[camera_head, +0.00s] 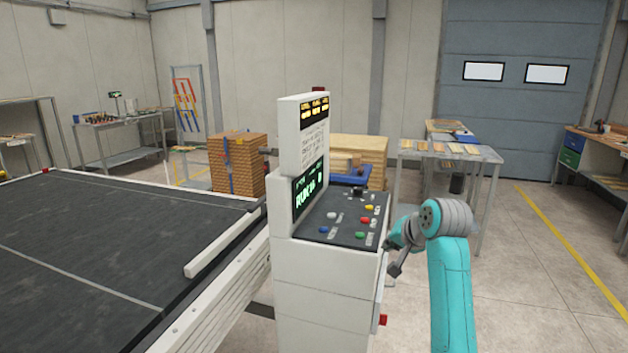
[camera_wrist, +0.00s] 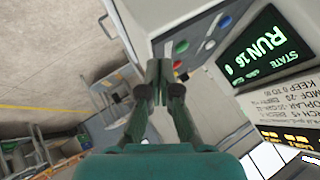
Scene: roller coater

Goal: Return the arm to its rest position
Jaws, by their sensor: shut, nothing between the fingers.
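My gripper (camera_wrist: 158,70) is shut and empty in the wrist view, its fingertips together beside the control panel. In the head view my teal arm rises at the right and bends toward the control console (camera_head: 322,275), with the gripper end low at its right side and partly hidden by the arm. The console's sloped panel (camera_head: 345,218) carries several coloured buttons. Its green screen (camera_head: 309,190) reads RUN and shows again in the wrist view (camera_wrist: 264,48). I cannot tell whether the gripper touches the console.
A dark conveyor bed (camera_head: 90,245) fills the left. Behind the console stand a stack of brown boards (camera_head: 237,163) and a metal table (camera_head: 450,152) with small boards. A workbench (camera_head: 600,150) is at the far right. The floor right of my arm is clear.

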